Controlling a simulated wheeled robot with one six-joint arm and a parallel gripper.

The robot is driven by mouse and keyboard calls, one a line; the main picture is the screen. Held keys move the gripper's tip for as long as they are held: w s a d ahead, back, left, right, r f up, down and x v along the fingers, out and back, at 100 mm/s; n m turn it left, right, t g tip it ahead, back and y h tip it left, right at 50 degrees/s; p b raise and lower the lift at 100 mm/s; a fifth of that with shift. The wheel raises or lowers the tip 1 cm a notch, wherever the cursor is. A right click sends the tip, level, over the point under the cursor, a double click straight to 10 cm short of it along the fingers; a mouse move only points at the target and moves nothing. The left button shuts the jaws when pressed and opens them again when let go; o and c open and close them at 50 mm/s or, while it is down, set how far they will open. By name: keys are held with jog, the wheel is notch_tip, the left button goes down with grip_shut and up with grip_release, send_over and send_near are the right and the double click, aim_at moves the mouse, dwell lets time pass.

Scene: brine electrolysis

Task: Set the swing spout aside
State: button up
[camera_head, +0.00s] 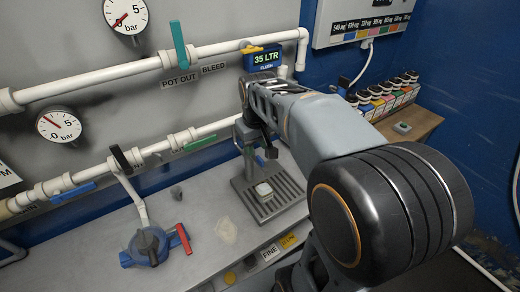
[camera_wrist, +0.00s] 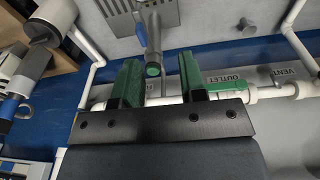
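The swing spout (camera_wrist: 153,45) is a dark grey tube with a green end, seen in the wrist view. Its green end lies between the two green fingers of my gripper (camera_wrist: 160,82), with a gap on either side. My gripper is open and does not touch the spout as far as I can see. In the head view, a grey tap post (camera_head: 244,138), apparently the spout's, stands at the back of the slotted drip tray (camera_head: 285,192). My gripper is beside it, and my arm largely hides its fingers there.
Pipes with a green lever (camera_head: 200,144) run along the wall behind. A blue valve with red handle (camera_head: 150,247) is on the bench at left. Several bottles (camera_head: 385,95) stand on the right shelf. Bench between is mostly clear.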

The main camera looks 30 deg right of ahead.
jog(key=r+g+p, duration=0.1)
send_over(260, 159)
jog(key=shift+n+g, duration=0.3)
notch_tip(260, 159, down, 13)
jog(key=shift+d+f+p, duration=0.1)
jog(key=shift+f+p, duration=0.1)
jog(key=shift+p, duration=0.9)
grip_shut()
